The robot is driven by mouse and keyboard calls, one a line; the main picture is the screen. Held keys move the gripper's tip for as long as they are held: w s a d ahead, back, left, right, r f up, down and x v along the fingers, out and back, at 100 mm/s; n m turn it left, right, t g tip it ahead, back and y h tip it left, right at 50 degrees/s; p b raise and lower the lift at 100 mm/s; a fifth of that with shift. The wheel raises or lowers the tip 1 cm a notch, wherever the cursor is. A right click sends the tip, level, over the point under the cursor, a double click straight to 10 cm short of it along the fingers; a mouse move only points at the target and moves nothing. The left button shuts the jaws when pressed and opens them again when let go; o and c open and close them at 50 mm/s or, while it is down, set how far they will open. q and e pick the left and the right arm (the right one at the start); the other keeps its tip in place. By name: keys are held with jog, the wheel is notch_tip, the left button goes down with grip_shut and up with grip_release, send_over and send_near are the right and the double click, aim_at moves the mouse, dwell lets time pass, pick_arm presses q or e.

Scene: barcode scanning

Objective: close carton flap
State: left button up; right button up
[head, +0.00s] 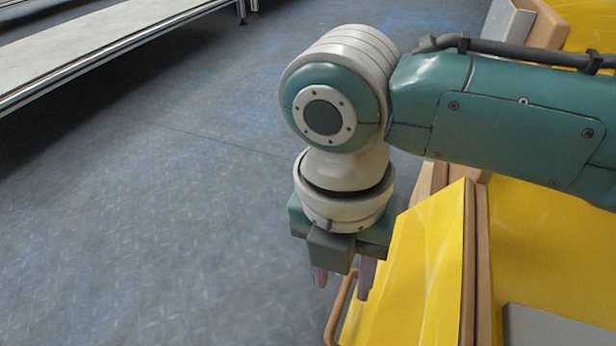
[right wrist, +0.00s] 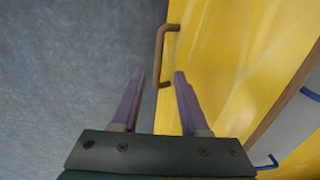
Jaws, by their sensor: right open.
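My right gripper (head: 342,284) points down beside the sloping yellow panel (head: 415,265) at the bottom of the head view. In the right wrist view the open fingertips (right wrist: 159,76) are on either side of the lower end of a brown bar handle (right wrist: 158,55) on the yellow panel's edge. Whether they touch the handle I cannot tell. The handle (head: 338,310) also shows just below the fingers in the head view. No carton flap can be made out for certain. My left gripper is out of view.
More yellow surface with brown edging (head: 482,260) lies on the right, partly hidden by my right arm. A grey flat piece (head: 550,328) is at the bottom right. A long grey bench or conveyor (head: 95,50) stands at the upper left. The blue-grey floor (head: 150,220) between is clear.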

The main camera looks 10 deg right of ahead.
aim_at(340, 302)
notch_tip(340, 302, down, 4)
jog(key=shift+w+b, duration=0.1)
jog(key=shift+b, duration=1)
jog(key=shift+d+f+b, duration=0.15)
jog(key=shift+f+b, duration=0.15)
jog(key=shift+f, duration=0.15)
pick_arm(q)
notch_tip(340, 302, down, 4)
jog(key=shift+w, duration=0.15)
pick_arm(e)
jog(key=shift+r, duration=0.1)
jog(key=shift+c, duration=0.2)
grip_shut()
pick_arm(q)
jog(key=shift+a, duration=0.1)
